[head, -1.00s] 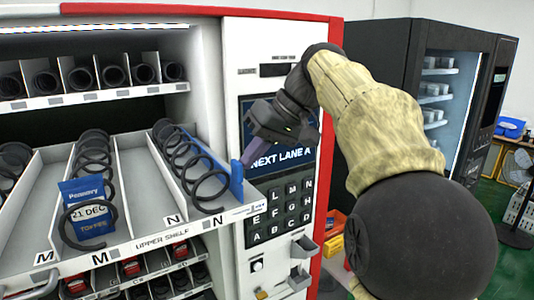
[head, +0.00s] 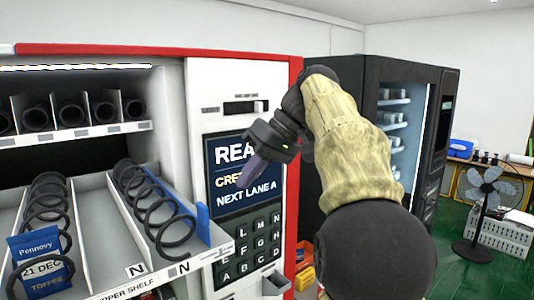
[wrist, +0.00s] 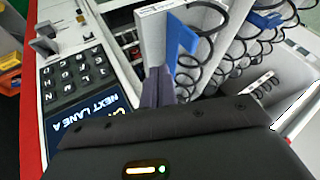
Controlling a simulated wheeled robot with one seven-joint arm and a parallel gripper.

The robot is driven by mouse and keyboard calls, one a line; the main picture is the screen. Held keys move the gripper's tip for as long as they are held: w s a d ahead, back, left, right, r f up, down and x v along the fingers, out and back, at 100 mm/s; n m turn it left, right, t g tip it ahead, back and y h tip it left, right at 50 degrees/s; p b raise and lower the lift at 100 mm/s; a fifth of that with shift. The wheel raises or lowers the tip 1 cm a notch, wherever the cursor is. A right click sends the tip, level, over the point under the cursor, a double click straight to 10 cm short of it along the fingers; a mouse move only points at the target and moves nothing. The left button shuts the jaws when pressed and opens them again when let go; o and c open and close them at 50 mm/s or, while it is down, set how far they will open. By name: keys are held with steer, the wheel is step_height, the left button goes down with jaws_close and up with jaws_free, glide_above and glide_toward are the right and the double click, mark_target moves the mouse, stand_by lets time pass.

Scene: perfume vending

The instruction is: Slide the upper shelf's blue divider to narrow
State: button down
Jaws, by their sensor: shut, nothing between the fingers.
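The blue divider (head: 203,222) stands upright along the right side of the pulled-out upper shelf (head: 212,258), right of the coil (head: 158,217) in the lane marked N. Its front end shows as a blue plate in the wrist view (wrist: 181,42). My gripper (head: 247,170) is shut and empty, its purple fingers pointing down in front of the vending machine's display. It is right of and above the divider's front end, apart from it in the head view. In the wrist view the closed fingers (wrist: 159,80) appear just beside the blue plate. The gripper body hides part of the shelf there.
The keypad (head: 250,245) and display (head: 225,180) are close behind my gripper. A blue Pennovy packet (head: 41,262) sits in a coil at the left. A black cabinet (head: 345,85) stands to the right, with a fan (head: 488,200) on the green floor beyond.

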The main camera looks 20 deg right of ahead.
steer(key=v, duration=0.5)
steer(key=shift+s+d+r+p, duration=0.1)
steer(key=shift+s+r+p, duration=0.1)
steer(key=shift+p, duration=0.2)
